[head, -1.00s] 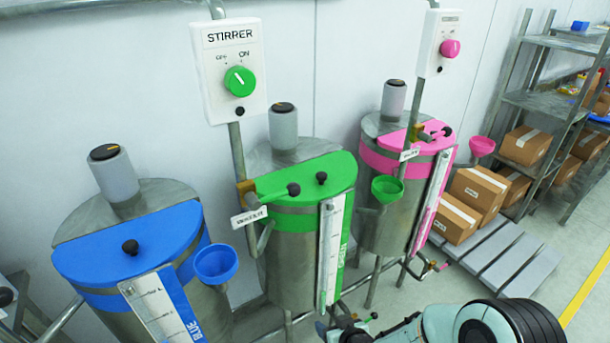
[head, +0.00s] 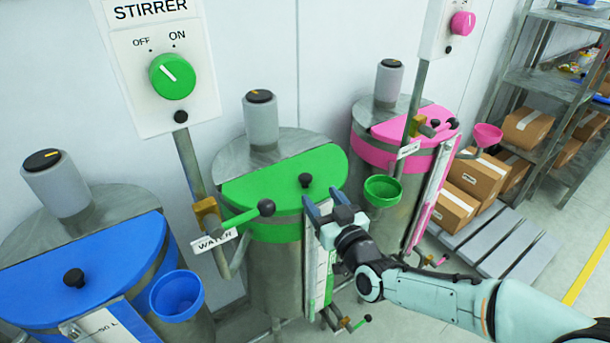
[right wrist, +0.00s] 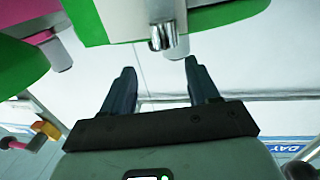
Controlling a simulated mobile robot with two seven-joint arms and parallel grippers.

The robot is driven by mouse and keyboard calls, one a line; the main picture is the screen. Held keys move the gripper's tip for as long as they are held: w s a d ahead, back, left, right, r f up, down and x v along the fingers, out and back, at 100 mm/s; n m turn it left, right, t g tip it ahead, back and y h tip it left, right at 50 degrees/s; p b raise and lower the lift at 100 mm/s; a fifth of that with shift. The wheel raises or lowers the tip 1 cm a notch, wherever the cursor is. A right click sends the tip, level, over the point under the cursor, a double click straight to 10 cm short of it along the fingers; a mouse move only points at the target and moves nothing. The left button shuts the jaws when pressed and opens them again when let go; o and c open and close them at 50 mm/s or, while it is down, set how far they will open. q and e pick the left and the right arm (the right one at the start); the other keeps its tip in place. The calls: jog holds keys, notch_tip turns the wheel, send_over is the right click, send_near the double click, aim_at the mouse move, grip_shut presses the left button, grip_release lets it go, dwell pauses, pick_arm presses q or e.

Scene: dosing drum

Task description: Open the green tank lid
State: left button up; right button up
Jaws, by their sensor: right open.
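The green tank (head: 272,270) stands in the middle of the head view, a metal cylinder with a green band. Its green lid (head: 260,187) lies flat and closed over the front half of the top, with a black knob (head: 305,181). My right gripper (head: 325,202) is open and empty, its two dark fingers just in front of the lid's right front edge, below the knob. Whether they touch the tank is unclear. In the right wrist view the gripper (right wrist: 159,68) is also open, with green surfaces above the fingers. My left gripper is out of view.
A black-tipped valve handle (head: 266,208) with a WATER tag is left of the lid. A white level gauge (head: 322,255) runs below my gripper. A green funnel (head: 382,190) is close to my right. Blue (head: 75,250) and pink (head: 400,125) lids flank the tank.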

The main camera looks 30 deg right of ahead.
aim_at(309, 181)
jog(key=w, duration=0.6)
jog(key=w+p, duration=0.1)
jog(key=w, duration=0.2)
jog(key=shift+d, duration=0.35)
grip_shut()
